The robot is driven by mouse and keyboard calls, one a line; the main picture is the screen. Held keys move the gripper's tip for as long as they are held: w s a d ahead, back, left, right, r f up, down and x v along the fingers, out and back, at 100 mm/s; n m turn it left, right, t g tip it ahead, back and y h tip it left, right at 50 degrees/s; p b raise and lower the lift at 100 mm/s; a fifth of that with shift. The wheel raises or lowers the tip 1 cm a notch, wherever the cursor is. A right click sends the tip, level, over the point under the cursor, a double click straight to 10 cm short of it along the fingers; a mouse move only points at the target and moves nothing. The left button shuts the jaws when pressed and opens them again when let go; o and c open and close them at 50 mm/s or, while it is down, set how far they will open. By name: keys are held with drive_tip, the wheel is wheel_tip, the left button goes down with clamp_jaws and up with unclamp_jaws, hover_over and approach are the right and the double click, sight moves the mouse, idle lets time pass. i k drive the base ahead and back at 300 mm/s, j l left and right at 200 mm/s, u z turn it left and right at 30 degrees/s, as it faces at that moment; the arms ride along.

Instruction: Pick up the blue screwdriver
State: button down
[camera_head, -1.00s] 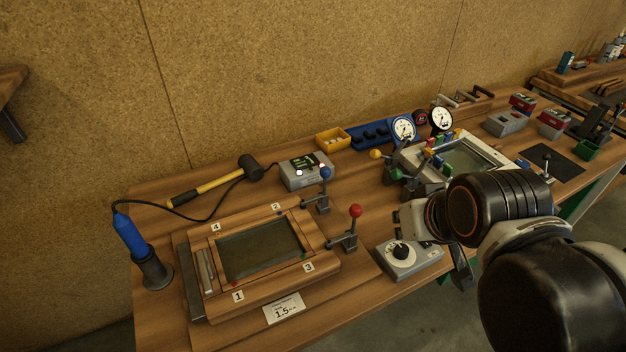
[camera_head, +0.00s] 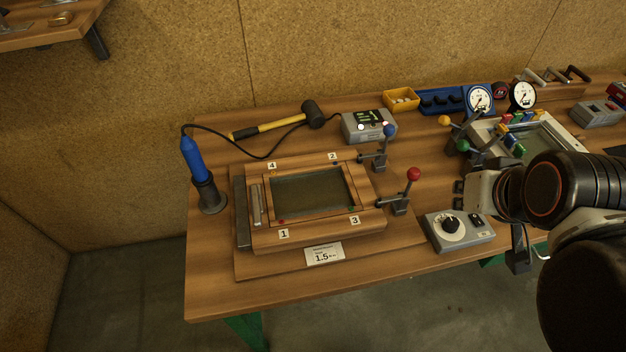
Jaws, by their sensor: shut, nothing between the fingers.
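The blue screwdriver (camera_head: 194,158) stands nearly upright, tilted slightly, in a dark round holder (camera_head: 210,197) at the left end of the workbench. A black cable runs from its top to the grey box with a green display (camera_head: 368,126). Its lower end is hidden in the holder. My gripper (camera_head: 460,194) is at the right, above the bench near the grey dial box, far from the screwdriver. It is shut and empty. Its fingers are small and partly dark in this view.
A wooden frame fixture (camera_head: 258,238) with a dark glass pane lies mid-bench. Clamps with red (camera_head: 414,174) and blue knobs stand at its right. A black-headed hammer (camera_head: 270,124) lies behind. A grey dial box (camera_head: 459,231) sits at the front right. Bare bench lies in front of the holder.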

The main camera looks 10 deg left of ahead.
sight(201, 177)
drive_tip(key=u, duration=1.65)
